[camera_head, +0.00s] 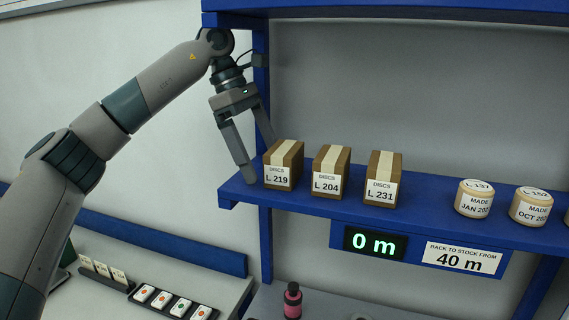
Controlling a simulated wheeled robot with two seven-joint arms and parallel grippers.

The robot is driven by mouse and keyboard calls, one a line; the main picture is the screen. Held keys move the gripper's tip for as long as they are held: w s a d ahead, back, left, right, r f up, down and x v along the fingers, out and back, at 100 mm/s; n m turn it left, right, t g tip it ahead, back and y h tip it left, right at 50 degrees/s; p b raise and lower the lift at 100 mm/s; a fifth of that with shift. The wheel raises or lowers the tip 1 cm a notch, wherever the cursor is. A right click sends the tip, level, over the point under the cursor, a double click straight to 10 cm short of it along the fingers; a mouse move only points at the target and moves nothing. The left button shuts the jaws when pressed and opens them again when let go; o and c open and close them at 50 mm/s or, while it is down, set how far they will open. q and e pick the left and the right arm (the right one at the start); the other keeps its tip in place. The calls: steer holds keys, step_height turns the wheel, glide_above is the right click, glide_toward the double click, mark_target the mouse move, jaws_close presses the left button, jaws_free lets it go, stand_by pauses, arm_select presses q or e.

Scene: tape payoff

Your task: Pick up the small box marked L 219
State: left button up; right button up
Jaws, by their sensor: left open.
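The small box marked L 219 (278,178) stands upright at the left end of the blue shelf (330,207). It is brown cardboard with a pale tape strip on top and a white label reading DISCS L 219. My left gripper (262,160) is open and points down at the box. One finger is beside the box's left side, and the other reaches behind its top edge, partly hidden. I cannot tell whether either finger touches the box. My right gripper is not in view.
Boxes L 204 (327,185) and L 231 (381,191) stand to the right on the same shelf. A blue upright (262,100) is close behind my gripper. A display (375,243) reads 0 m. A dark bottle (292,301) stands below.

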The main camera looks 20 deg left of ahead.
mark_target(277, 147)
arm_select(q)
steer(key=d+p, duration=0.1)
steer(key=d, duration=0.3)
steer(key=shift+d+r+p, duration=0.15)
steer(key=shift+p, duration=0.25)
steer(key=shift+d+f+p, duration=0.25)
steer(key=shift+f+p, duration=0.2)
steer(key=shift+f, duration=0.05)
steer(key=shift+a+f, duration=0.15)
steer(key=shift+f, duration=0.05)
steer(key=c, duration=1.3)
